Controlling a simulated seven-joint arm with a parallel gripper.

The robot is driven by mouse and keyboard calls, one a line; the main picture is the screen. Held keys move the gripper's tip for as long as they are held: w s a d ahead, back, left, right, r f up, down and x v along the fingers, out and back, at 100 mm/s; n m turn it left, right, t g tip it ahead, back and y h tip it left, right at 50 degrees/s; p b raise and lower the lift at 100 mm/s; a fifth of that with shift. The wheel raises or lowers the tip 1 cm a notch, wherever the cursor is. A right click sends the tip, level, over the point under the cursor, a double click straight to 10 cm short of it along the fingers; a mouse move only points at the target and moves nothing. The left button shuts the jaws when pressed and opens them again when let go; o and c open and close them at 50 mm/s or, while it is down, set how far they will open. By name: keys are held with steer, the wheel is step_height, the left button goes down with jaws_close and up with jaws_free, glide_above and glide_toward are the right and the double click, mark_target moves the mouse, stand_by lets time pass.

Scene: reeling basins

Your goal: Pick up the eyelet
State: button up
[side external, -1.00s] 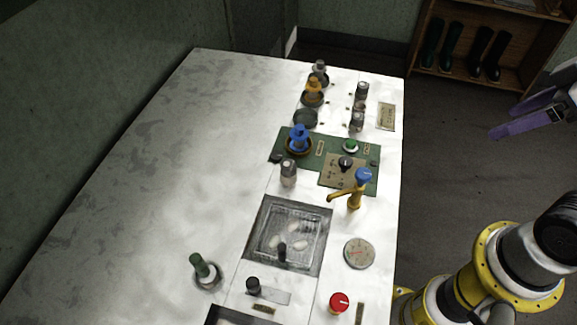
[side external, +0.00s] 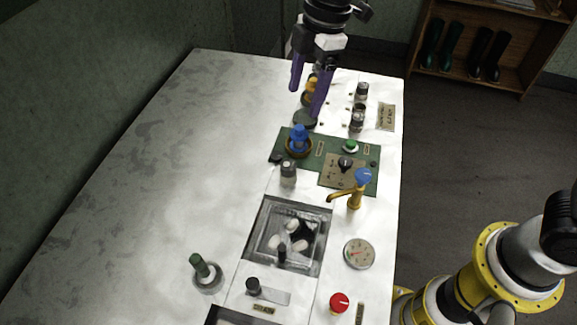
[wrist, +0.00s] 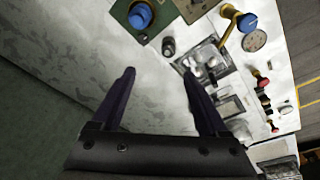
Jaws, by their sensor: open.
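No part is plainly marked as the eyelet. A green-handled piece with a pale ring at its base (side external: 206,274) stands on the bare table at the lower left in the side view and may be it, but I cannot tell for certain. My gripper (side external: 305,101) is at the far end of the table, high above it, with purple fingers apart and nothing between them. It partly hides the amber-topped piece (side external: 312,87) behind it. In the wrist view my open gripper (wrist: 158,75) has only pale table between its fingers. The green-handled piece is not clear there.
A blue-knobbed piece (side external: 299,140) stands on a green board (side external: 276,158). A grey jar (side external: 288,174), a basin with white lumps (side external: 265,225), a yellow tap (side external: 354,197) and a gauge (side external: 359,253) stand nearer. The table's left side (side external: 170,180) is clear.

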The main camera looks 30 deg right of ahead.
glide_above(289, 164)
steer(key=d, duration=0.1)
steer(key=shift+g, duration=0.3)
step_height(289, 164, down, 10)
steer(key=shift+f, duration=0.2)
steer(key=shift+s+a+f, duration=0.1)
steer(key=shift+a+f, duration=0.05)
steer(key=shift+f, duration=0.8)
steer(key=shift+w+a+f, duration=0.1)
steer(key=shift+a+f, duration=0.1)
steer(key=shift+f, duration=0.8)
steer(key=shift+s+a+f, duration=0.1)
steer(key=shift+a+f, duration=0.05)
steer(key=shift+f, duration=0.8)
steer(key=shift+c, duration=0.2)
jaws_close()
